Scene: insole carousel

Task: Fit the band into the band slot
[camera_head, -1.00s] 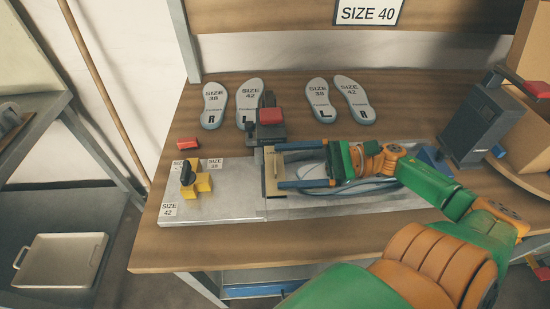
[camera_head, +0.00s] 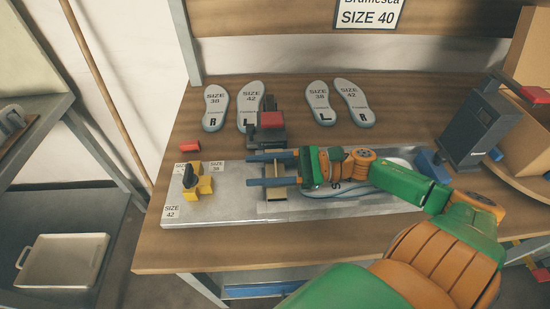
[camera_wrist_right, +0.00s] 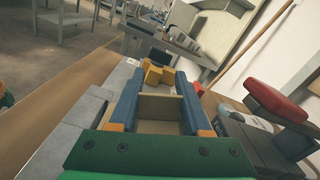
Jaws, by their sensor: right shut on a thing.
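My right gripper (camera_head: 258,169) reaches left over the metal plate (camera_head: 235,205). Its two blue fingers are on either side of a tan, box-like piece (camera_head: 277,193), which appears to be the band. In the right wrist view the fingers (camera_wrist_right: 160,78) flank the same tan piece (camera_wrist_right: 165,112), with its flat wall between them. The gripper is shut on it. The piece stands at the left end of a raised grey fixture on the plate; I cannot tell whether it sits in a slot. The band slot is not clearly identifiable. My left gripper is not in view.
Several labelled insoles (camera_head: 318,103) lie at the back. A dark grey device (camera_head: 478,130) stands at right.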

